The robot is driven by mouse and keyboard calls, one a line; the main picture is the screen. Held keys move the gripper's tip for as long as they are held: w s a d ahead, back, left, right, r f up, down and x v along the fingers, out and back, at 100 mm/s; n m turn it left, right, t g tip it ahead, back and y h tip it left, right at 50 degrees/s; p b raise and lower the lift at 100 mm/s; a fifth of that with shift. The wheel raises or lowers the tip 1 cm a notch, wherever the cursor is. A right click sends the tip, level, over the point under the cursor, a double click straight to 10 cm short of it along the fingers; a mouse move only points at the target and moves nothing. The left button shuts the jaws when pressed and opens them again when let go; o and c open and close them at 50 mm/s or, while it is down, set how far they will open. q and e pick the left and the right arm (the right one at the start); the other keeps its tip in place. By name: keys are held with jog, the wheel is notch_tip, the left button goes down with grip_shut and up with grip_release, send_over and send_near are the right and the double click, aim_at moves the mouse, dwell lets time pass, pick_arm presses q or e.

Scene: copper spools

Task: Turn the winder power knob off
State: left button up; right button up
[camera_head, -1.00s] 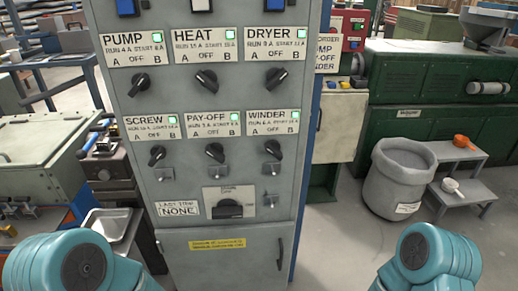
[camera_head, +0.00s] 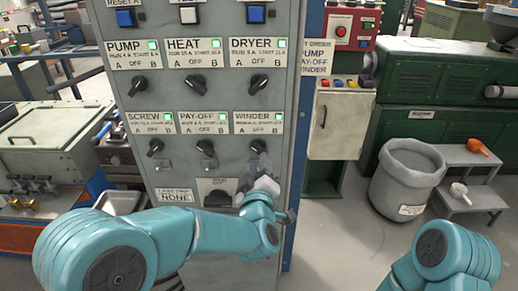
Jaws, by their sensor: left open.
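The winder power knob (camera_head: 258,146) is a small dark knob on the grey cabinet's front, under the WINDER label (camera_head: 258,122) with its lit green lamp. The label reads A, OFF, B; the knob looks tilted off vertical, though its exact setting is hard to read.
The screw knob (camera_head: 155,146) and pay-off knob (camera_head: 206,147) sit left of the winder knob. The pump, heat and dryer knobs are in the row above. A red box with buttons (camera_head: 353,28) stands right of the cabinet. A grey bin (camera_head: 405,187) is on the floor.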

aim_at(257, 152)
pick_arm(q)
jog(key=w+p, duration=0.1)
jog(key=w, duration=0.4)
jog(key=shift+w+a, duration=0.15)
jog(key=shift+a, duration=0.05)
jog(key=shift+w+d, duration=0.1)
jog(key=shift+f, duration=0.1)
grip_shut()
